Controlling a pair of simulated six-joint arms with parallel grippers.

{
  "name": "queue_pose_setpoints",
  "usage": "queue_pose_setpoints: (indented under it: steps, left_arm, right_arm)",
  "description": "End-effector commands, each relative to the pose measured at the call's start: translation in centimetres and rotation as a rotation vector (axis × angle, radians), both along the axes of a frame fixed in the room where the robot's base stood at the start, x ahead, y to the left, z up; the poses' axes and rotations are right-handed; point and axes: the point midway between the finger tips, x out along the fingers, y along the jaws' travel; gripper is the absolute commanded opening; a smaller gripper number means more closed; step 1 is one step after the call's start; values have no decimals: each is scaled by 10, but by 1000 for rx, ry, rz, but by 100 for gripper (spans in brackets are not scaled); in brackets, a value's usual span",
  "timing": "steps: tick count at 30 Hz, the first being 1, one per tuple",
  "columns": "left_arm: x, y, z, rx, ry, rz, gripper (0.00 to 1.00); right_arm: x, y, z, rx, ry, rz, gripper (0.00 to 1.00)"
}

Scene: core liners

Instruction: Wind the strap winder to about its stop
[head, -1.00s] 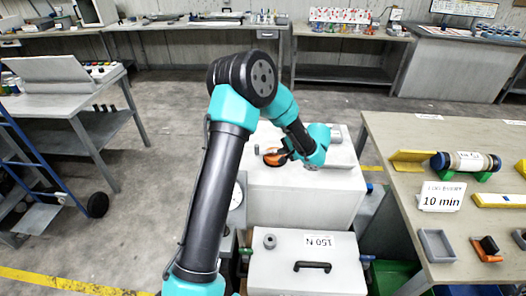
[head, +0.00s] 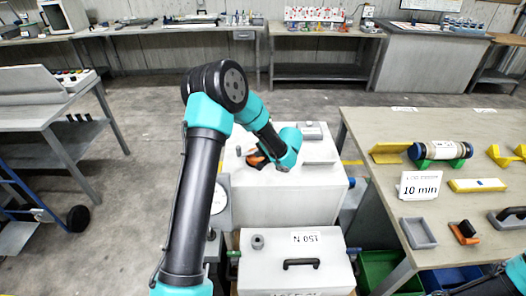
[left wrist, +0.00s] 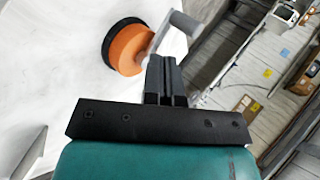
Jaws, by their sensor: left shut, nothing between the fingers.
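The strap winder (head: 256,159), an orange and black disc, is on top of the white block and is partly hidden by my left arm in the head view. In the left wrist view the orange disc (left wrist: 128,50) shows clearly, with a grey crank handle (left wrist: 182,22) reaching up to the right from it. My left gripper (left wrist: 165,72) is shut and empty, its fingertips just below the crank and beside the disc. I cannot tell whether they touch it. A dark part of my right arm (head: 492,287) shows at the bottom right corner; its fingers are unclear.
The white block (head: 285,208) carries the winder and a grey fixture (head: 318,148). A lower white box (head: 295,282) with a black handle stands in front. The bench at right holds a liner tube (head: 440,150), a "10 min" sign (head: 420,187) and a grey tray (head: 418,233).

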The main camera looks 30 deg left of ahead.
Motion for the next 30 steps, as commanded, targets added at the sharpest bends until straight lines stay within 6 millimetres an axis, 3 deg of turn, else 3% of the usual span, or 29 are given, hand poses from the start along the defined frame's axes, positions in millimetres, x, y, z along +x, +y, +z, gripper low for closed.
queue_pose_setpoints:
  steps: [9,16,30]
  left_arm:
    - [1,41,-38,0,2,2,0]
    - [3,71,-36,0,-1,4,0]
    - [4,78,-35,0,0,-1,0]
  right_arm:
    - [0,0,0,0,0,0,43]
    - [0,0,0,0,0,0,43]
    - [0,0,0,0,0,0,43]
